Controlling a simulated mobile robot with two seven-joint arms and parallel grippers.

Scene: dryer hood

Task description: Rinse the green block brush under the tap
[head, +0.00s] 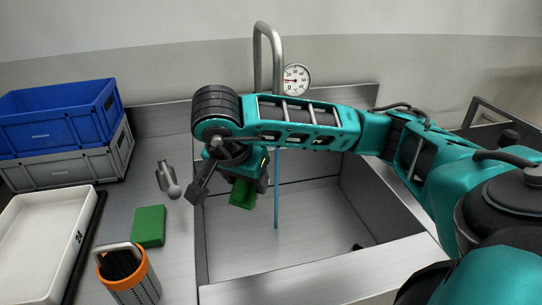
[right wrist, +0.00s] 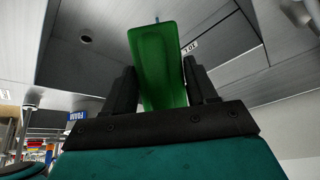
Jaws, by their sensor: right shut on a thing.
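My right gripper (head: 238,180) is shut on a green block (head: 243,193), taken to be the block brush, and holds it over the sink (head: 300,225). In the right wrist view the green block (right wrist: 160,65) stands between the two dark fingers. The tap (head: 270,50) rises behind my arm, its outlet hidden by the arm. A thin blue water stream (head: 277,190) falls into the sink, just right of the block in the head view. A sliver of blue shows at the block's far end in the wrist view; contact cannot be told. My left gripper is not in view.
Another green block (head: 149,226) lies on the counter left of the sink, near an orange-rimmed canister (head: 130,275) and a metal fitting (head: 168,180). A white tray (head: 40,235) and stacked blue crate (head: 60,112) and grey crate (head: 70,165) stand further left. A gauge (head: 297,80) is behind.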

